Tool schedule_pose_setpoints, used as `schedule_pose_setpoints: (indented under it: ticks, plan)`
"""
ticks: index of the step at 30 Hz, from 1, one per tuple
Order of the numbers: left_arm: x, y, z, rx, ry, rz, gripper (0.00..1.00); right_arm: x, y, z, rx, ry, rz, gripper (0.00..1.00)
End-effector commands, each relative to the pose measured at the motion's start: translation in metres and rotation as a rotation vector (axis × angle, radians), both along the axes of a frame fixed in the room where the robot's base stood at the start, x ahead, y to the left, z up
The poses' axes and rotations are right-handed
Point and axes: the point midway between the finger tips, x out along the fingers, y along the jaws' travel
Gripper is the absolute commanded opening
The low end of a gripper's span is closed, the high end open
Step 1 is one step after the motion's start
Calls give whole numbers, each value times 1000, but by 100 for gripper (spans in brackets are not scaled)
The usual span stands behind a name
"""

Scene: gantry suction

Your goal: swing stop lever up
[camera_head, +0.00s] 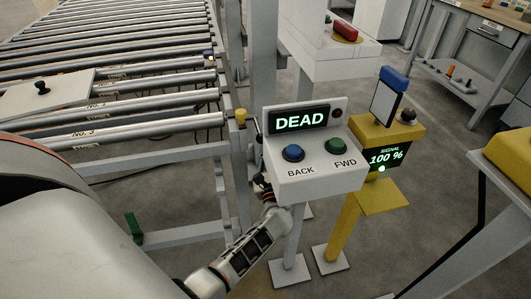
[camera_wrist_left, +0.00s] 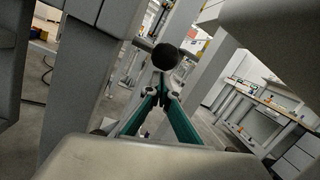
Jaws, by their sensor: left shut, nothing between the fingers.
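A dark round knob (camera_wrist_left: 165,56) on a short pale bar shows in the left wrist view, just beyond my fingertips; it looks like the end of the stop lever. I cannot tell whether it touches the fingers. My left gripper (camera_wrist_left: 162,88) is shut and empty, its green-lined fingers meeting at the tips. In the head view my left forearm (camera_head: 240,250) reaches up behind the control box (camera_head: 310,178), which hides most of the gripper. The lever cannot be made out clearly there. My right gripper is in neither view.
The box reads DEAD, with blue (camera_head: 293,153) and green (camera_head: 336,146) buttons. A roller conveyor (camera_head: 110,75) fills the upper left, with a yellow knob (camera_head: 240,115) on its end post. A yellow signal stand (camera_head: 372,150) reads 100 %. Open floor lies at the front right.

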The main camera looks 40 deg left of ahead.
Motion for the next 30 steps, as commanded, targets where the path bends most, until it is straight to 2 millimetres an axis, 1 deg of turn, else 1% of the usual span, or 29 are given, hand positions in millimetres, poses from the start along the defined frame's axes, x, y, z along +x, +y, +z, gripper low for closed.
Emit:
schedule_pose_setpoints:
  ticks: [1, 3, 9, 16, 21, 25, 30]
  plan:
    - [-2, -1, 6, -1, -2, 0, 0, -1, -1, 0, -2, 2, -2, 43]
    - [-5, -2, 8, -1, 0, 0, 0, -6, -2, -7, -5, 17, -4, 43]
    - [-7, -2, 7, 0, 4, 0, 0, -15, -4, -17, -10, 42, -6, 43]
    - [-7, -2, 8, 0, 4, 0, 0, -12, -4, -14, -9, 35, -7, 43]
    - [-8, -5, 29, 0, -3, -1, 0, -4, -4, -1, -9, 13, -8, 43]
    - [-9, -5, 26, 1, 3, -1, 0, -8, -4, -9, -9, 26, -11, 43]
    - [-9, -5, 25, 1, 4, -1, 0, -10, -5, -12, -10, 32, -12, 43]
